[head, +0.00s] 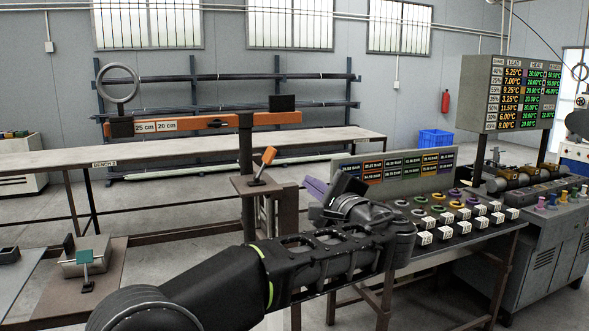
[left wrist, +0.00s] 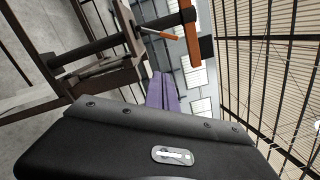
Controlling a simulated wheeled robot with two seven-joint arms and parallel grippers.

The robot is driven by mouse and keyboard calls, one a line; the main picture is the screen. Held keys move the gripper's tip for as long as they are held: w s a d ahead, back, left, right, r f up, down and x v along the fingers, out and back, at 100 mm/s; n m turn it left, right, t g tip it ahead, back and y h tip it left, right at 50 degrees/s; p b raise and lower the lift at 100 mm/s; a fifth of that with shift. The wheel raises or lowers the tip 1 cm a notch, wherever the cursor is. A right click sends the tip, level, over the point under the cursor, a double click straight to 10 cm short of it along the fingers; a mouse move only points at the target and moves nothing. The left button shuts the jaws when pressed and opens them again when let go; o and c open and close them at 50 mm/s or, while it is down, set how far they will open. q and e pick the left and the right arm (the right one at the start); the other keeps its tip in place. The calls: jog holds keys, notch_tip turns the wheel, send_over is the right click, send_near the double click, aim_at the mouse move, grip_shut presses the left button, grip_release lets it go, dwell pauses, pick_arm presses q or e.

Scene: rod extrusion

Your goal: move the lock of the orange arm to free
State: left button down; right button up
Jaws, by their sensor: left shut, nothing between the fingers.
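The orange arm (head: 205,124) is a long beam on a dark post, with "25 cm" and "20 cm" labels and a grey ring at its left end. Its lock (head: 264,165) is a small lever with an orange handle, tilted up to the right, on a brown plate beside the post. In the left wrist view, the orange arm (left wrist: 193,45) and the lock's orange handle (left wrist: 166,36) show near the top. My left gripper (head: 316,188) is shut and empty, right of the lock and apart from it. Its purple fingers (left wrist: 162,90) lie together. My right gripper is not in view.
A teal-handled lever (head: 84,262) stands on a plate at lower left. A bench with several coloured rings and white labelled blocks (head: 455,225) lies right of my left arm. A long table (head: 190,165) stands behind the post. Space above the lock's plate looks clear.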

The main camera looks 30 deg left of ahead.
aim_at(264, 165)
pick_arm(q)
jog(key=shift+w+a+r+p, duration=0.45)
jog(key=shift+a+p, duration=0.35)
jog(key=shift+a, duration=1)
jog(key=shift+w+a+r+p, duration=0.25)
jog(key=shift+w+a+p, duration=0.4)
jog(key=shift+a, duration=1.2)
jog(key=shift+w+a+r+p, duration=0.4)
jog(key=shift+a+p, duration=0.5)
jog(key=shift+a, duration=0.9)
jog(key=shift+s+n+b, duration=0.1)
jog(key=shift+n+b, duration=0.2)
jog(key=shift+b, duration=0.25)
